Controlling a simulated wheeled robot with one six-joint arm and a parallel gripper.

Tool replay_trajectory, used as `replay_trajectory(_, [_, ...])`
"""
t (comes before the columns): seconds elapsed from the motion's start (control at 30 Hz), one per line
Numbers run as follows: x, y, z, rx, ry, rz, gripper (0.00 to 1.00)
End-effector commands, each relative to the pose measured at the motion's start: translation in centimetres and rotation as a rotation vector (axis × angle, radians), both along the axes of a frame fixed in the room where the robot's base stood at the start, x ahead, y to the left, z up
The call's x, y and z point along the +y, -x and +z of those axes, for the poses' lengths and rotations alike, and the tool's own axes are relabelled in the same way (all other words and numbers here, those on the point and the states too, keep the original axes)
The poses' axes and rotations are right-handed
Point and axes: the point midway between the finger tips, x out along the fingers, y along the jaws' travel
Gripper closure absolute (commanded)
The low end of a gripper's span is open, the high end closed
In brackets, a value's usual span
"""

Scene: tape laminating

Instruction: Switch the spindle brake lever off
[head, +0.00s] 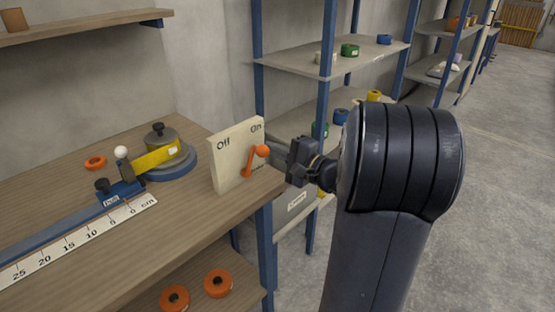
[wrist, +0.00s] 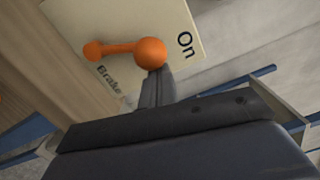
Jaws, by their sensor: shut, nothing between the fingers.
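The spindle brake lever (head: 255,161) is orange with a ball end. It is on a cream panel (head: 229,165) marked Off at left and On at right. The lever leans up and right, its ball toward On. It also shows in the wrist view (wrist: 122,48), with the ball near the word On. My gripper (head: 278,156) is at the right side of the ball. In the wrist view its shut fingers (wrist: 157,82) end right at the ball's edge. I cannot tell whether they touch it. They hold nothing.
The panel stands at the right end of a wooden bench (head: 90,180). Left of it are a grey spindle (head: 161,140) with yellow tape, a blue slide (head: 120,190) and a ruler (head: 80,240). A shelf rack (head: 335,60) stands behind. Floor at right is clear.

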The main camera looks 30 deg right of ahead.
Motion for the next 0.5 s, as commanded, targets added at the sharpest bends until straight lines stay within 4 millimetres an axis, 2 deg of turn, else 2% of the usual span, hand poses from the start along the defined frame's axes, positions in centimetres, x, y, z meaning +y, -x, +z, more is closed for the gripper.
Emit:
replay_trajectory(0.03, [0.4,0.1,-0.5,-0.019,0.041,0.001,1.00])
replay_trajectory(0.5, [3.4,1.3,0.9,-0.163,0.434,0.000,1.00])
